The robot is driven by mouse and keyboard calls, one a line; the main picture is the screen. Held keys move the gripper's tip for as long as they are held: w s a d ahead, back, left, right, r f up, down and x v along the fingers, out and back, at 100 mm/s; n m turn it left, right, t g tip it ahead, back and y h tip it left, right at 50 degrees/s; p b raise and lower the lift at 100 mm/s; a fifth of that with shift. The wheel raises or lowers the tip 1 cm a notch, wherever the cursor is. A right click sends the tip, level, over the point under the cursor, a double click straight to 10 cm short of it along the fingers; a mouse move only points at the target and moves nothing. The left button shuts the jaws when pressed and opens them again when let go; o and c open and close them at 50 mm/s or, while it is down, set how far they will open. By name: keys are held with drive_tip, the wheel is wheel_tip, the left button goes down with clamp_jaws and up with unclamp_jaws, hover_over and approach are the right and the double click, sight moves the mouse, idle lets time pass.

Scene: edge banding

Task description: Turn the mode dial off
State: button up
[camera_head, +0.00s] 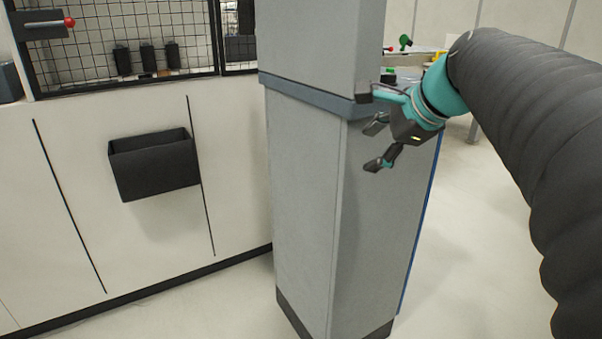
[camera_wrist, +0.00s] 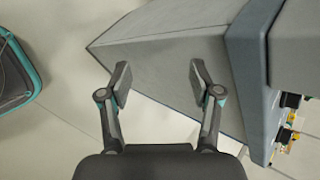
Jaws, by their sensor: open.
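My gripper (camera_head: 377,145) is open and empty in the head view, in front of the right part of a grey cabinet column (camera_head: 305,200). In the wrist view my gripper (camera_wrist: 158,75) has its two fingers spread apart with nothing between them. The grey column (camera_wrist: 180,55) lies beyond the fingers there. I cannot make out a mode dial in either view. Small black, yellow and red parts (camera_wrist: 288,118) show at the right edge of the wrist view, too small to tell what they are.
A white machine front (camera_head: 70,200) with a black open bin (camera_head: 155,165) stands at left. Above it is a mesh guard (camera_head: 130,35) and a red-knobbed handle (camera_head: 68,22). A table with small green and yellow items (camera_head: 405,42) is behind. Pale floor (camera_head: 480,240) lies open right of the column.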

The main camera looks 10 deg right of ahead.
drive_tip(key=s+a+f+n+g, duration=0.1)
drive_tip(key=s+a+f+n, duration=0.2)
drive_tip(key=s+f+n, duration=0.1)
drive_tip(key=shift+s+a+f+n+h, duration=0.3)
drive_tip(key=shift+f+n+h, duration=0.1)
drive_tip(key=shift+f, duration=0.3)
